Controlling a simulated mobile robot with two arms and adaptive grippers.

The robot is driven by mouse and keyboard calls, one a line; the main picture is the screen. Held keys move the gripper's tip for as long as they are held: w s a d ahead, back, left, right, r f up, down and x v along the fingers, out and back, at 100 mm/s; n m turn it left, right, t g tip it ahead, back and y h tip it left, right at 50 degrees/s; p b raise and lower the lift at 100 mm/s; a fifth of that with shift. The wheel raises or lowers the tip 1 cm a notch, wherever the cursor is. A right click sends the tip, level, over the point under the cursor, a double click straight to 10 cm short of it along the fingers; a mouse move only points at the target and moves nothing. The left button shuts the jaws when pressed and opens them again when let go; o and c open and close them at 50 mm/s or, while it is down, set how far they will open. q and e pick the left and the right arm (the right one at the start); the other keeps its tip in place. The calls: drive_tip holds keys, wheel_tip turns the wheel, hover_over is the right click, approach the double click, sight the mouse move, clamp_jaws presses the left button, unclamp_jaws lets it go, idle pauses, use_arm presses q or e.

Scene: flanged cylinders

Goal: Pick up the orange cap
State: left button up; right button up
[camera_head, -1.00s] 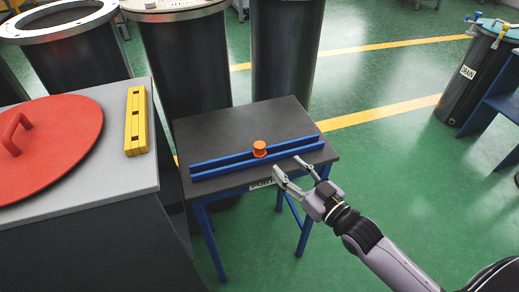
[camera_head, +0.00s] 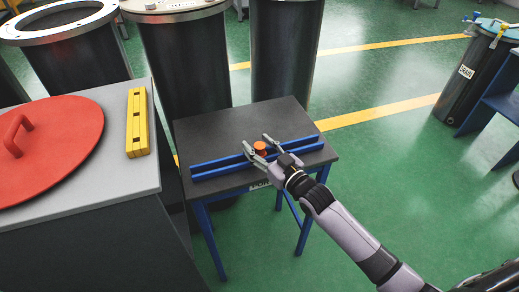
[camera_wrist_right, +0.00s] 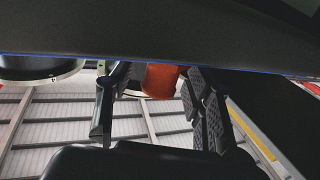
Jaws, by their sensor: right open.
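The orange cap (camera_head: 260,147) sits at the blue rails (camera_head: 215,167) on the small dark-topped table (camera_head: 200,135). My right gripper (camera_head: 256,145) is open, with its fingers on either side of the cap. In the right wrist view the cap (camera_wrist_right: 161,79) shows between the two open fingers (camera_wrist_right: 155,100), closer to the right-hand one. I cannot tell whether either finger touches it. My left gripper is not in view.
A grey-topped cabinet (camera_head: 120,178) on the left carries a red round lid (camera_head: 55,150) and a yellow slotted block (camera_head: 137,122). Dark flanged cylinders (camera_head: 185,60) stand behind the small table. Green floor (camera_head: 400,170) is free to the right.

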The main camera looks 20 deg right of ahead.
sight(260, 145)
drive_tip(key=shift+c, duration=0.3)
drive_tip(key=shift+c, duration=0.6)
drive_tip(key=c, duration=0.9)
drive_tip(key=shift+r, duration=0.15)
wheel_tip(260, 145, up, 20)
drive_tip(key=shift+f+p, duration=0.1)
drive_tip(key=shift+p, duration=0.7)
